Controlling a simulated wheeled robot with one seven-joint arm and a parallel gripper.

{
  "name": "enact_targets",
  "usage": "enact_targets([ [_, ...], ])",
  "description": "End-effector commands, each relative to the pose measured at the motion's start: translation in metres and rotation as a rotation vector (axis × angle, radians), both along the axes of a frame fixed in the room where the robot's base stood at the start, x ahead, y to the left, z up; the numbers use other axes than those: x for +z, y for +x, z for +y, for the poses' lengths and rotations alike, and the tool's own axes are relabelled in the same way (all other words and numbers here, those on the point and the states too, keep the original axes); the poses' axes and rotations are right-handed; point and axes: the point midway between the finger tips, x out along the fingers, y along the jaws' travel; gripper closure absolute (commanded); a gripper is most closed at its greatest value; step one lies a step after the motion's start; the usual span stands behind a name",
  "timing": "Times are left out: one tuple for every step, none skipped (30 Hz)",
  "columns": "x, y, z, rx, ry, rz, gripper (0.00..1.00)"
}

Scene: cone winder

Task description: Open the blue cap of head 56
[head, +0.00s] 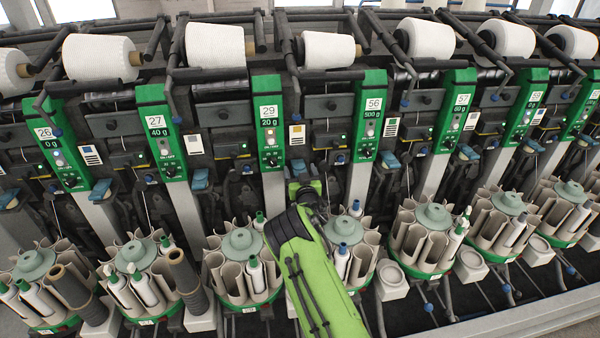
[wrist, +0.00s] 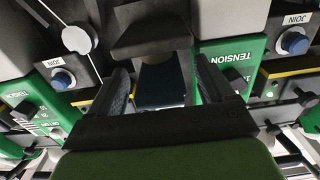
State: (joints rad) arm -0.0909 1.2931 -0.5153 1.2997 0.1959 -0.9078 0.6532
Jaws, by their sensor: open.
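The green panel of head 56 (head: 370,115) stands right of the middle in the head view. A blue cap (head: 297,168) shows between panels 29 and 56, just above my gripper (head: 304,188). In the wrist view the cap is a dark blue block (wrist: 162,84) under a dark housing, lying between the two fingers of my gripper (wrist: 160,75). The fingers are open, one on each side of it, with gaps showing. The cap looks down; its hinge is hidden.
Green panels (wrist: 225,55) with tension knobs flank the gripper in the wrist view, as do blue join buttons (wrist: 62,80). A round bobbin magazine (head: 343,230) stands below and right of my gripper. Yarn cones (head: 328,50) sit above. Another blue cap (head: 391,160) is to the right.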

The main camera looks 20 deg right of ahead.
Motion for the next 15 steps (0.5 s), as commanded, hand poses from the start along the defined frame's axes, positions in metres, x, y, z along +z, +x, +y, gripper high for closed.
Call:
enact_targets([
  [0.0001, -0.0001, 0.0, 0.0, 0.0, 0.0, 0.18],
  [0.0002, -0.0001, 0.0, 0.0, 0.0, 0.0, 0.2],
  [0.0002, -0.0002, 0.0, 0.0, 0.0, 0.0, 0.26],
  [0.0002, -0.0002, 0.0, 0.0, 0.0, 0.0, 0.31],
  [0.0002, -0.0002, 0.0, 0.0, 0.0, -0.001, 0.35],
  [0.0002, -0.0003, 0.0001, 0.0, 0.0, -0.001, 0.41],
  [0.0002, -0.0003, 0.0001, 0.0, 0.0, -0.001, 0.46],
  [0.0002, -0.0003, 0.0001, 0.0, 0.0, -0.001, 0.51],
  [0.0003, -0.0003, 0.0001, 0.0, 0.0, -0.001, 0.57],
  [0.0003, -0.0003, 0.0001, 0.0, 0.0, -0.001, 0.61],
  [0.0003, -0.0003, 0.0001, 0.0, 0.0, -0.001, 0.66],
  [0.0003, -0.0004, 0.0001, 0.0, 0.0, -0.001, 0.72],
  [0.0003, -0.0004, 0.0001, 0.0, 0.0, -0.001, 0.77],
  [0.0003, -0.0004, 0.0001, 0.0, 0.0, -0.001, 0.81],
  [0.0003, -0.0004, 0.0001, 0.0, 0.0, -0.001, 0.87],
])
